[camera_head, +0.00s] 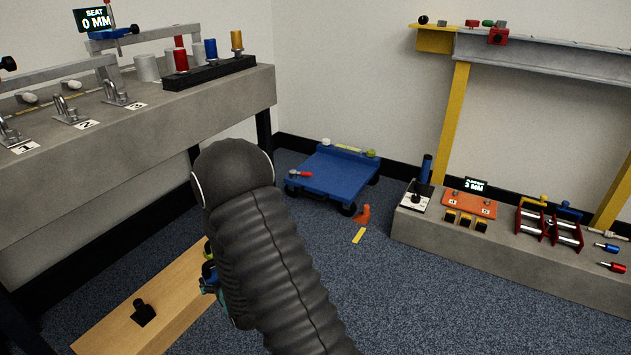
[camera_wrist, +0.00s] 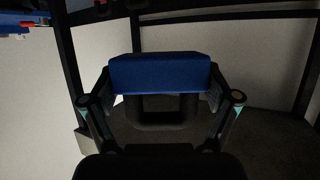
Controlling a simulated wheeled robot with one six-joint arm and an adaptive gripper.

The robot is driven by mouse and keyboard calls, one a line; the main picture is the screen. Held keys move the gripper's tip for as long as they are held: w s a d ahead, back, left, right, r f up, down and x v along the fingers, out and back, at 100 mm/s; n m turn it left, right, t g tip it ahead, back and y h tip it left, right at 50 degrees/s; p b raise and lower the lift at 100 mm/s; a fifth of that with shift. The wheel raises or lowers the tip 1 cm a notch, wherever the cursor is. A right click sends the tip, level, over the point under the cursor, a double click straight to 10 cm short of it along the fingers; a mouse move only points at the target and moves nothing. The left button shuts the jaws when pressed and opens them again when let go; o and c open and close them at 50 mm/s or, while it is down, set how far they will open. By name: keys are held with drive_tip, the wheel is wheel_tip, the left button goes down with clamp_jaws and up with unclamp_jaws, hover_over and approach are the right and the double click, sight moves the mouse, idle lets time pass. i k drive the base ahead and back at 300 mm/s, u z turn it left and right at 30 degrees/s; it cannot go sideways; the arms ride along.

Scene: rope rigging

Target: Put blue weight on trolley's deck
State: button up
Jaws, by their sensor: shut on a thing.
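The blue weight (camera_wrist: 160,72) shows as a wide block in the wrist view. My gripper (camera_wrist: 161,82) is shut on it, with one finger at each end. The trolley is low and blue, with black wheels, and stands on the carpet in the middle of the head view. Its flat deck (camera_head: 330,176) is mostly bare, with a small red-handled item at its left corner and small items along its back edge. In the head view my arm hides most of the gripper, and the weight cannot be made out there.
A grey workbench (camera_head: 225,86) with clamps and coloured spools stands at left. A wooden plank or low bench (camera_head: 175,310) lies below it. A low grey ledge (camera_head: 480,235) with tools is at right. An orange piece (camera_head: 363,214) and yellow strip (camera_head: 359,236) lie near the trolley.

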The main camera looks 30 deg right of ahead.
sight(334, 183)
drive_tip(key=u, duration=0.45)
drive_tip(key=k, duration=0.5)
drive_tip(key=u, duration=0.15)
drive_tip(key=i, duration=0.85)
drive_tip(key=z, duration=1)
drive_tip(key=i, duration=0.95)
drive_tip(key=z, duration=0.9)
drive_tip(key=i, duration=0.4)
drive_tip(key=z, duration=0.2)
